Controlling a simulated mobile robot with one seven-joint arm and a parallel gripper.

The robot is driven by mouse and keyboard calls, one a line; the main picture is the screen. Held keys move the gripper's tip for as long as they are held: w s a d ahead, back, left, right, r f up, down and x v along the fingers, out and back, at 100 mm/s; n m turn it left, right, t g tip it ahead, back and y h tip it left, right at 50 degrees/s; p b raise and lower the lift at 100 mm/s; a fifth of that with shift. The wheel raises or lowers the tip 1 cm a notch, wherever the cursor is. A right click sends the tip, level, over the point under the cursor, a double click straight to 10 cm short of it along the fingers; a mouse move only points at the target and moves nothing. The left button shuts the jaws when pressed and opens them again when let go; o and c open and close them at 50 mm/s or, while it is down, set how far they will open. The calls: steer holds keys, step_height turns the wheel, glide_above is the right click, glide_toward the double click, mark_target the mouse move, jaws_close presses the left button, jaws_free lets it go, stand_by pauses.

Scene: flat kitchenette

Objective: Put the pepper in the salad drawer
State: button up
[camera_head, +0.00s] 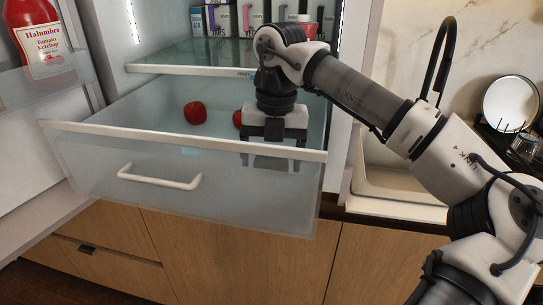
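The salad drawer (95,160) is pulled out of the open fridge, with a translucent front and a white handle. Inside it lies a round red item (195,112), left of my gripper. A second red item (238,118) is mostly hidden behind my gripper's left side. I cannot tell whether either is the pepper. My gripper (272,163) points down inside the drawer, near its right side and just behind the front panel. Its fingers show through the panel, spread apart, with nothing visible between them.
A glass shelf (200,55) sits above the drawer, with several cartons (225,18) on it. A ketchup bottle (40,38) stands in the door rack at left. A sink (385,175) and black faucet (440,55) are at right. The drawer's left part is clear.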

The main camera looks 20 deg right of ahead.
steer(key=shift+r, duration=0.1)
step_height(320, 180, up, 12)
steer(key=p, duration=0.9)
steer(key=shift+s+d, duration=0.15)
steer(key=shift+d, duration=0.25)
steer(key=shift+r, duration=0.1)
stand_by(0.6)
